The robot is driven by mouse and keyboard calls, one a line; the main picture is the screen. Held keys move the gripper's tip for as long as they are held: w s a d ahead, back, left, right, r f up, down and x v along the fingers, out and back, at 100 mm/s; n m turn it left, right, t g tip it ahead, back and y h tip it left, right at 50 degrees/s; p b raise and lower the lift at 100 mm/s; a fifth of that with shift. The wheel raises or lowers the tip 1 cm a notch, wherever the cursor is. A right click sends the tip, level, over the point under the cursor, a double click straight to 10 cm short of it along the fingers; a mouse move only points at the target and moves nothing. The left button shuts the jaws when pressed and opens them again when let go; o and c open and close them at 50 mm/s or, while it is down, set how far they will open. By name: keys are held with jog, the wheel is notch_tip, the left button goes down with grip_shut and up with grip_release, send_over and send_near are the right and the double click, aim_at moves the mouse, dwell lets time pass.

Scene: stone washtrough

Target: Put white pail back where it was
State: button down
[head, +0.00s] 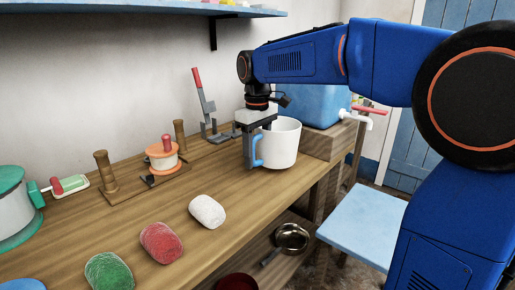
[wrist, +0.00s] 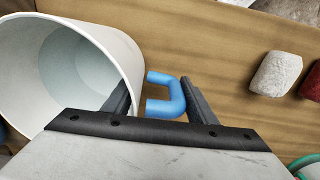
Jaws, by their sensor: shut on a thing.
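The white pail (head: 284,142) is upright at the right part of the wooden bench, near its front edge. I cannot tell whether its base touches the wood. Its blue handle (head: 257,151) faces left, towards my gripper (head: 252,158), which points down and is shut on the pail at its handle side. In the wrist view the open mouth of the pail (wrist: 75,65) is at the left and looks empty. The blue handle (wrist: 178,96) shows between the fingers of my gripper (wrist: 160,100). The fingertips' exact contact is partly hidden.
White (head: 207,211), red (head: 161,242) and green (head: 109,271) lumps lie along the bench front. A peg board with an orange-rimmed spool (head: 163,155) and a grey lever stand (head: 207,110) are behind. A blue tank (head: 318,100) and tap (head: 360,118) are right of the pail.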

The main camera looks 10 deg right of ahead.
jog(key=shift+f, duration=1.2)
jog(key=c, duration=0.7)
grip_release()
jog(key=shift+c, duration=0.2)
notch_tip(320, 180, up, 12)
